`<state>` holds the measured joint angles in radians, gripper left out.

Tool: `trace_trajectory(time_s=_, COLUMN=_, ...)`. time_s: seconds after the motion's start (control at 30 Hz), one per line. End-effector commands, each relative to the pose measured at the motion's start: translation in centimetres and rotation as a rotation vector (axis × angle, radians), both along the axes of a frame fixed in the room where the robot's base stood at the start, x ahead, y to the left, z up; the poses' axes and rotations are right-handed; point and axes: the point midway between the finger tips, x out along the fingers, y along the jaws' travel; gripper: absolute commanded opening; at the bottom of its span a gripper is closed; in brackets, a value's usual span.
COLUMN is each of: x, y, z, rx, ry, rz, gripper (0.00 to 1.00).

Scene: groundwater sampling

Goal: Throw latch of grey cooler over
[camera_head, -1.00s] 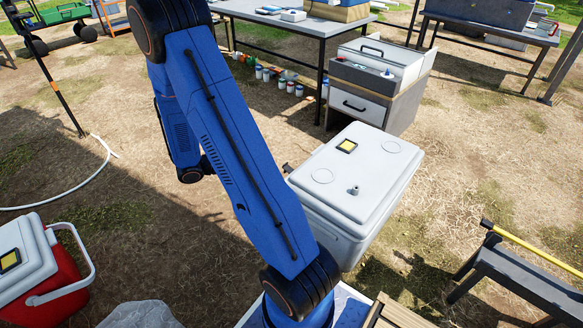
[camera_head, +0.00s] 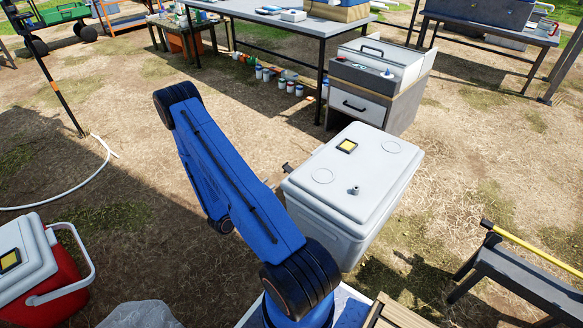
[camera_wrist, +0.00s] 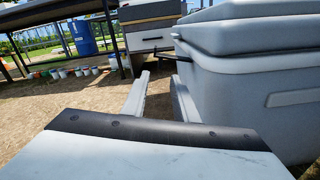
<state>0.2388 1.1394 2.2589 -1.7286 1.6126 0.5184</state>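The grey cooler (camera_head: 352,190) stands closed on the ground right of my arm in the head view. Its side and lid edge fill the right of the wrist view (camera_wrist: 262,75). A small dark latch (camera_head: 287,168) sticks out from its left side. In the wrist view a dark bar (camera_wrist: 178,57), apparently this latch, lies just beyond my fingertips. My gripper (camera_wrist: 161,76) is open, with a gap between its two pale fingers and nothing between them. The right finger is close beside the cooler wall; contact cannot be told. My arm hides the gripper in the head view.
A drawer cabinet (camera_head: 375,90) stands behind the cooler, and a long table (camera_head: 290,22) is further back. A red cooler (camera_head: 60,280) is at the lower left. A dark bench (camera_head: 520,275) is at the right. Bare ground lies left of my arm.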

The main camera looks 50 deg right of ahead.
Motion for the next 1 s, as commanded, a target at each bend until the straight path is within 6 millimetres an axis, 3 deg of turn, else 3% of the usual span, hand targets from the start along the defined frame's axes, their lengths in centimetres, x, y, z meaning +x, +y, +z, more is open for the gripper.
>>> trace_trajectory(time_s=0.27, x=-0.2, y=-1.8, z=-0.4, rx=0.001, ry=0.003, rz=0.004, gripper=0.27)
trace_trajectory(time_s=1.0, x=-1.0, y=-13.0, z=-0.4, rx=0.001, ry=0.003, rz=0.002, gripper=0.27)
